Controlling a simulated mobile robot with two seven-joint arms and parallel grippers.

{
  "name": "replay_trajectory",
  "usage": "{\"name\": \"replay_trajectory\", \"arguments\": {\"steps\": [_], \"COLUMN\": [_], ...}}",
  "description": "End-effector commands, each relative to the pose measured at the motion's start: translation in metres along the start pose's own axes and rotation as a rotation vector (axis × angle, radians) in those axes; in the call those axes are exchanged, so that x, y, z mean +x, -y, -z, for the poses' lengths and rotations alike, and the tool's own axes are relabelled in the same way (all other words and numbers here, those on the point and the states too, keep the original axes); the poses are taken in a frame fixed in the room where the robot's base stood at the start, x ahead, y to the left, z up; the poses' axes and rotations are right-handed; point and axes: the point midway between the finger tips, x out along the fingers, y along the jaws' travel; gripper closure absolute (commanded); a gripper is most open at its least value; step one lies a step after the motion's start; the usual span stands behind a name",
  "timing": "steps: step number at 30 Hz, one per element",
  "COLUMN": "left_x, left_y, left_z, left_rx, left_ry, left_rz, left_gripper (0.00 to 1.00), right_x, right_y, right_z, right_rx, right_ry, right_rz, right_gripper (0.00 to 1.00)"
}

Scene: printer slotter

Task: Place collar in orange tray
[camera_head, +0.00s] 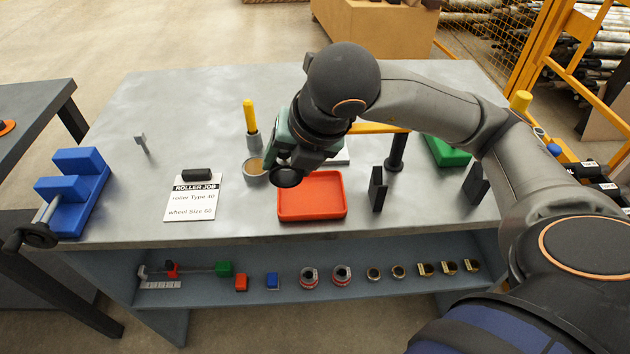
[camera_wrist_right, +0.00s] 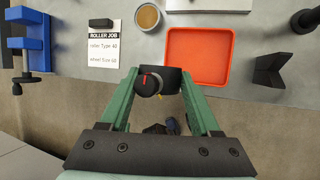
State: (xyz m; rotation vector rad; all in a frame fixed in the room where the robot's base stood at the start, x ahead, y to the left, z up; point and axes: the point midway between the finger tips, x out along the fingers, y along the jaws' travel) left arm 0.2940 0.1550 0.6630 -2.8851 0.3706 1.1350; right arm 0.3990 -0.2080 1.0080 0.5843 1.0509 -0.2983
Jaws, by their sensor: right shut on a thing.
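The collar (camera_wrist_right: 174,78) looks like a dark, short round piece; it also shows in the head view (camera_head: 286,178). My right gripper (camera_head: 288,160) is shut on it, and in the wrist view the green fingers (camera_wrist_right: 158,84) stand on either side of it. A dark knob with a red and white mark partly covers the collar in the wrist view. The orange tray (camera_head: 312,196) lies flat on the bench and looks empty; it also shows in the wrist view (camera_wrist_right: 199,56). The held collar is above the bench, just left of the tray. My left gripper is not in view.
A round cup (camera_head: 255,172) and a yellow-handled tool (camera_head: 250,122) stand left of the tray. A job card (camera_head: 192,200) and a blue fixture (camera_head: 74,190) lie farther left. A dark upright bracket (camera_head: 377,188) stands right of the tray. Several small parts line the lower shelf (camera_head: 320,300).

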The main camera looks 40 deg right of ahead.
Motion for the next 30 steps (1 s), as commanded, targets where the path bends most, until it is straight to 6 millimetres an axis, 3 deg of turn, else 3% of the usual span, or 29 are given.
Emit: {"name": "replay_trajectory", "arguments": {"steps": [3,9,16,22,30], "left_x": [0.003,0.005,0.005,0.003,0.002], "left_y": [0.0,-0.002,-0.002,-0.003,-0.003], "left_z": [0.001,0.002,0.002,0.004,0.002], "left_rx": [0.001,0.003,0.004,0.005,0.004], "left_ry": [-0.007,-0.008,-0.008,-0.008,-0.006], "left_rz": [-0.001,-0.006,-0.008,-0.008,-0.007], "left_gripper": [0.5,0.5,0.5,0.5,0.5], "right_x": [0.019,0.046,0.061,0.084,0.087], "right_y": [0.022,0.047,0.06,0.067,0.068], "right_z": [-0.008,-0.016,-0.021,-0.01,-0.009], "right_rx": [0.005,0.002,0.002,-0.001,0.0], "right_ry": [-0.001,0.0,0.001,-0.002,0.001], "right_rz": [0.01,0.006,0.003,0.001,-0.001], "right_gripper": [0.98,0.98,0.98,0.98,0.98]}}
